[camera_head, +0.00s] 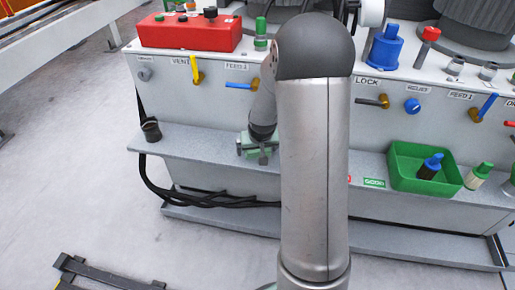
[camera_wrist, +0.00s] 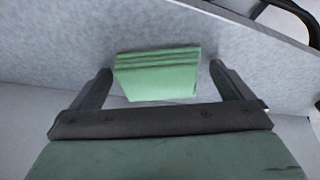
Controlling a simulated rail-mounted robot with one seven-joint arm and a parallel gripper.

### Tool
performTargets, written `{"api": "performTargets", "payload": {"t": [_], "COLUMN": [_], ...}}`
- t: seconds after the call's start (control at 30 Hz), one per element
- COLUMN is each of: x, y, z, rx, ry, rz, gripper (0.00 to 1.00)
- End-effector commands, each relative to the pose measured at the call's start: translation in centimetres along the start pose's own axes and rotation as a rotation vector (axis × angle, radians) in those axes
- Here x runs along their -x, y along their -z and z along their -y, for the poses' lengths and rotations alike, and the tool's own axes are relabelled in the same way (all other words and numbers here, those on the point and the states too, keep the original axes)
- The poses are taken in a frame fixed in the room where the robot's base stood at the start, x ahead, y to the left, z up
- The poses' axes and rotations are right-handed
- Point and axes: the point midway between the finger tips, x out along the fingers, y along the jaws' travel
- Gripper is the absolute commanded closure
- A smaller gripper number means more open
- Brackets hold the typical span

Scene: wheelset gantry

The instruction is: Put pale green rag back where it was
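The pale green rag (camera_wrist: 158,76) shows in the wrist view as a small folded stack with layered edges, over the grey shelf. My gripper (camera_wrist: 161,69) has its two dark fingers spread, one on each side of the rag, with a narrow gap on both sides. No finger visibly touches the rag. In the head view my gripper (camera_head: 262,157) is low over the grey shelf (camera_head: 205,148) in front of the cabinet. I cannot pick the rag out there from the green gripper body. My arm hides the middle of the shelf.
A green bin (camera_head: 408,183) holding a blue-capped bottle stands on the shelf at right, with a green-capped bottle (camera_head: 478,175) beside it. A dark cup (camera_head: 151,130) is at the shelf's left end. Valve levers (camera_head: 197,70) stick out above. Black cables (camera_head: 205,201) hang below.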

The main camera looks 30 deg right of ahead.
Motion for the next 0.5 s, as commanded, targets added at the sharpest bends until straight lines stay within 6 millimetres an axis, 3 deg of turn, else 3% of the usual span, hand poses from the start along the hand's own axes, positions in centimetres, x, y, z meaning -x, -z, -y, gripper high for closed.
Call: {"api": "performTargets", "payload": {"t": [0.27,0.37,0.5], "x": [0.5,1.7,4.7], "y": [0.2,0.3,0.4], "z": [0.0,0.0,-0.1], "rx": [0.0,-0.001,-0.002], "ry": [0.0,0.0,-0.001], "rz": [0.0,-0.001,-0.003], "gripper": [0.01,0.01,0.01]}}
